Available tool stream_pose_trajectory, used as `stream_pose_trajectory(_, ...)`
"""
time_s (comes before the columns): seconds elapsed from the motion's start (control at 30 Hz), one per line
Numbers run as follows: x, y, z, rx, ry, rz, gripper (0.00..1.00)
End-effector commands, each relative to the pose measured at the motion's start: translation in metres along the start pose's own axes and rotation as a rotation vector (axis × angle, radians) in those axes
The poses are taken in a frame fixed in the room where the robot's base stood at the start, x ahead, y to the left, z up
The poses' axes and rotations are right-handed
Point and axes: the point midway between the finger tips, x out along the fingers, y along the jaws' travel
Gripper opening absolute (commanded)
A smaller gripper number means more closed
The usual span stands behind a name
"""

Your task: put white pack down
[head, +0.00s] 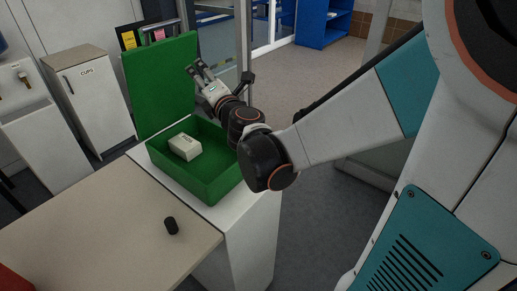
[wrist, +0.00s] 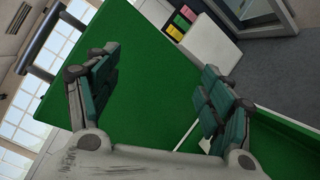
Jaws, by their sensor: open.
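The white pack (head: 185,147) lies inside an open green box (head: 211,190), on its floor towards the left side. My gripper (head: 196,72) is above and behind the pack, in front of the box's raised green lid (head: 160,85). The gripper is apart from the pack. In the wrist view my gripper (wrist: 160,90) has its two fingers spread wide with nothing between them. The green lid (wrist: 150,95) fills the background there.
The box stands on a white cabinet (head: 255,235) beside a beige table (head: 90,240). A cabinet labelled CUPS (head: 92,100) is at the left. Open floor (head: 310,80) lies behind my arm.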

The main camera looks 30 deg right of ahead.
Motion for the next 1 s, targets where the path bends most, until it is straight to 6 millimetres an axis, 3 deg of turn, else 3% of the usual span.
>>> stream_pose_trajectory(0.03, -0.017, 0.004, 0.010, 0.123, -0.039, -0.029, 0.74)
stream_pose_trajectory(0.17, -0.048, -0.003, 0.032, 0.472, -0.152, -0.134, 0.74)
stream_pose_trajectory(0.33, -0.100, -0.030, 0.032, 0.915, -0.279, -0.316, 0.74)
stream_pose_trajectory(0.47, -0.149, -0.055, 0.009, 1.232, -0.362, -0.494, 0.74)
stream_pose_trajectory(0.7, -0.238, -0.079, -0.057, 1.660, -0.474, -0.841, 0.74)
stream_pose_trajectory(0.83, -0.266, -0.081, -0.080, 1.765, -0.502, -0.957, 0.74)
stream_pose_trajectory(1.0, -0.276, -0.080, -0.088, 1.801, -0.512, -1.002, 0.74)
